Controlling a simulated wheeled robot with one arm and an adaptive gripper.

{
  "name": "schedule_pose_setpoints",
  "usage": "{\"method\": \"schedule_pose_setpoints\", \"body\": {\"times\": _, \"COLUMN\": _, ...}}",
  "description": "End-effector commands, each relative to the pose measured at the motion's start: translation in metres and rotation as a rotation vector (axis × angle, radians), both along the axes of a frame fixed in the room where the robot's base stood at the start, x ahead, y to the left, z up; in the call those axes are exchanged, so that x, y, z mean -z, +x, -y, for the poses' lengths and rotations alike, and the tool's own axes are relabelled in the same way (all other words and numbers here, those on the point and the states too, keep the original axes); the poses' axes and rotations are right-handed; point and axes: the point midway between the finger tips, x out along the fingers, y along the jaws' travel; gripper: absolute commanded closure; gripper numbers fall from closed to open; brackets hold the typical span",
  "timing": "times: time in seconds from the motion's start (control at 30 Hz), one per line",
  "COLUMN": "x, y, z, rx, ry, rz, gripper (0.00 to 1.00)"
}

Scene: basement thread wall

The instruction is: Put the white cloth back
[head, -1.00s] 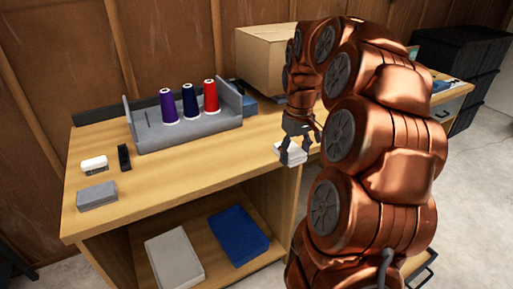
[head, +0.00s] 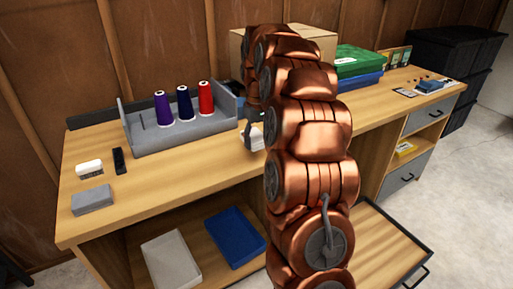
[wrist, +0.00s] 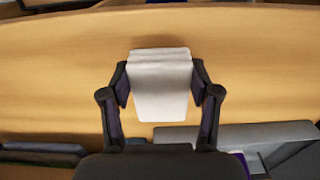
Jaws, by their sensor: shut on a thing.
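The white cloth (wrist: 160,85) is a folded pad between the two dark fingers of my gripper (wrist: 161,80) in the wrist view. The fingers are shut on its sides. In the head view only part of the white cloth (head: 257,143) shows beside my gripper (head: 250,134), over the workbench (head: 205,172) just right of the grey thread rack. My copper arm hides the rest. In the wrist view bare wood lies around and beyond the cloth. I cannot tell whether the cloth touches the bench top.
The grey rack (head: 150,145) holds purple, navy and red spools. A white brush (head: 89,167), a black item (head: 118,160) and a grey box (head: 92,200) sit at left. White and blue trays lie on the lower shelf. A drawer (head: 385,250) stands open at lower right.

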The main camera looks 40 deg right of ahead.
Motion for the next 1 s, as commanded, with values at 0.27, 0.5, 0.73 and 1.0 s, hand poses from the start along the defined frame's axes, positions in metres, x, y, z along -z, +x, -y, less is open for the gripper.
{"method": "schedule_pose_setpoints", "body": {"times": 0.27, "x": 0.013, "y": 0.004, "z": -0.002, "rx": -0.001, "ry": 0.002, "rz": -0.005, "gripper": 0.66}}
{"method": "schedule_pose_setpoints", "body": {"times": 0.5, "x": 0.036, "y": 0.004, "z": -0.002, "rx": -0.001, "ry": 0.001, "rz": -0.004, "gripper": 0.66}}
{"method": "schedule_pose_setpoints", "body": {"times": 0.73, "x": 0.036, "y": 0.005, "z": -0.002, "rx": 0.0, "ry": 0.001, "rz": -0.002, "gripper": 0.66}}
{"method": "schedule_pose_setpoints", "body": {"times": 1.0, "x": 0.039, "y": 0.005, "z": -0.001, "rx": 0.0, "ry": 0.001, "rz": -0.002, "gripper": 0.29}}
